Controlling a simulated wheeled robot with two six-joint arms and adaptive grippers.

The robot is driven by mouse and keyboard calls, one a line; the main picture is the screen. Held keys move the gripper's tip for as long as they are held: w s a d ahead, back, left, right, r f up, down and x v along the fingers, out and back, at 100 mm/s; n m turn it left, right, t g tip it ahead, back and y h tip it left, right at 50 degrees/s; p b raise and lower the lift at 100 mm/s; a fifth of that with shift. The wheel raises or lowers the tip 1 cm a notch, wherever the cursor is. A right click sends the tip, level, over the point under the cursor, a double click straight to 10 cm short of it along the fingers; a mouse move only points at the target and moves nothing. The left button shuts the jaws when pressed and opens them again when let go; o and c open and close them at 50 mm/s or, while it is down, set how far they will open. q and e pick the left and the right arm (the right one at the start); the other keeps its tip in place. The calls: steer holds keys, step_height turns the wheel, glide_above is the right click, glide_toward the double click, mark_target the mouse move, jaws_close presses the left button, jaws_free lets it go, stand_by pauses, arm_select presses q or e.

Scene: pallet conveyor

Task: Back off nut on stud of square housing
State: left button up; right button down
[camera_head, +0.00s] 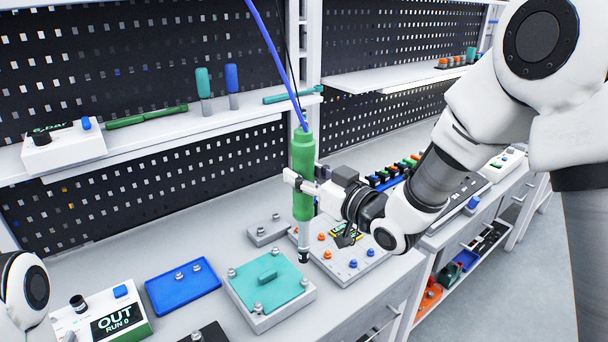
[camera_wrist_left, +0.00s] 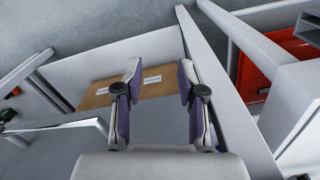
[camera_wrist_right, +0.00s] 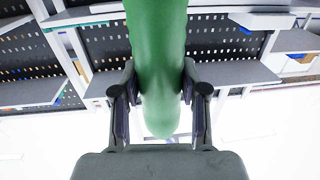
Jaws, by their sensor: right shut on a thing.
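My right gripper (camera_head: 303,184) is shut on a green power tool (camera_head: 303,150), which hangs upright from a blue hose. The tool (camera_wrist_right: 160,60) also fills the middle of the right wrist view, between the fingers. My left gripper (camera_wrist_left: 160,85) is open and empty in the left wrist view, above a shelf with a cardboard box.
A blue plate (camera_head: 182,292) with two studs lies left of the housing. A controller (camera_head: 105,315) reads "OUT RUN 0". A grey plate (camera_head: 345,262) with orange and blue knobs and a small grey block (camera_head: 268,232) are behind. Shelves and perforated panels stand at the back.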

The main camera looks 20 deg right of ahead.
mark_target(309, 201)
steer(key=shift+s+f+b, duration=0.3)
steer(key=shift+s+f, duration=0.05)
steer(key=shift+f, duration=0.1)
steer(key=shift+s+f+b, duration=0.45)
steer(key=shift+f+b, duration=0.35)
steer(key=shift+f, duration=0.05)
steer(key=shift+w+f+b, duration=0.2)
steer(key=shift+f+b, duration=0.15)
steer(key=shift+f, duration=0.2)
steer(key=shift+w+f+b, duration=0.2)
steer(key=shift+f+b, duration=0.15)
steer(key=shift+f, duration=0.2)
steer(key=shift+w+f, duration=0.15)
steer(key=shift+f, duration=0.1)
steer(key=shift+s+r, duration=0.25)
steer(key=shift+s, duration=0.1)
steer(key=shift+w, duration=0.1)
steer(key=shift+w+f, duration=0.1)
steer(key=shift+w, duration=0.05)
steer(key=shift+s+b, duration=0.2)
steer(key=shift+b, duration=0.1)
steer(key=shift+f, duration=0.1)
